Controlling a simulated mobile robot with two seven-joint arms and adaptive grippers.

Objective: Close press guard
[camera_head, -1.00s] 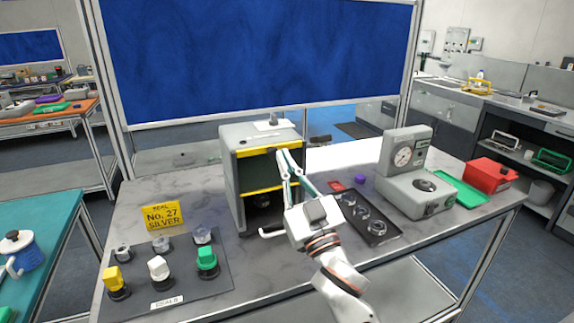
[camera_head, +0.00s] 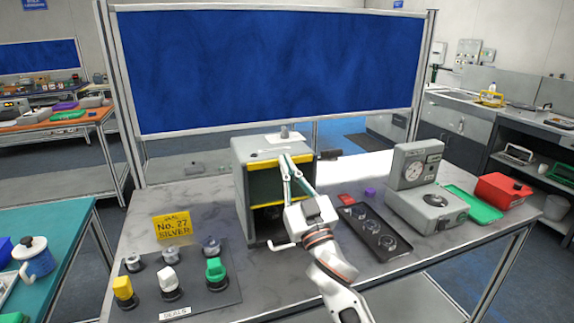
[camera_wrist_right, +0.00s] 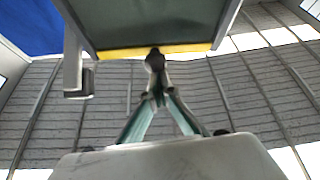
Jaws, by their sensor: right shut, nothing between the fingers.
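The press (camera_head: 242,190) is a grey box on the grey table, seen in the head view. Its front guard (camera_head: 265,185) is a dark green panel with yellow bars at top and bottom. The guard covers the upper front, and a dark opening shows below it. My right gripper (camera_head: 287,158) is shut and empty, its fingertips at the upper yellow bar. In the right wrist view the fingertips (camera_wrist_right: 155,55) overlap a yellow edge (camera_wrist_right: 190,49) of a dark panel; I cannot tell whether they touch. My left gripper is not in view.
A board with several knobs (camera_head: 205,296) and a yellow sign (camera_head: 172,225) are left of the press. A black tray of round parts (camera_head: 374,228), a grey gauge device (camera_head: 415,170), a green tray (camera_head: 472,204) and a red box (camera_head: 505,190) are to the right.

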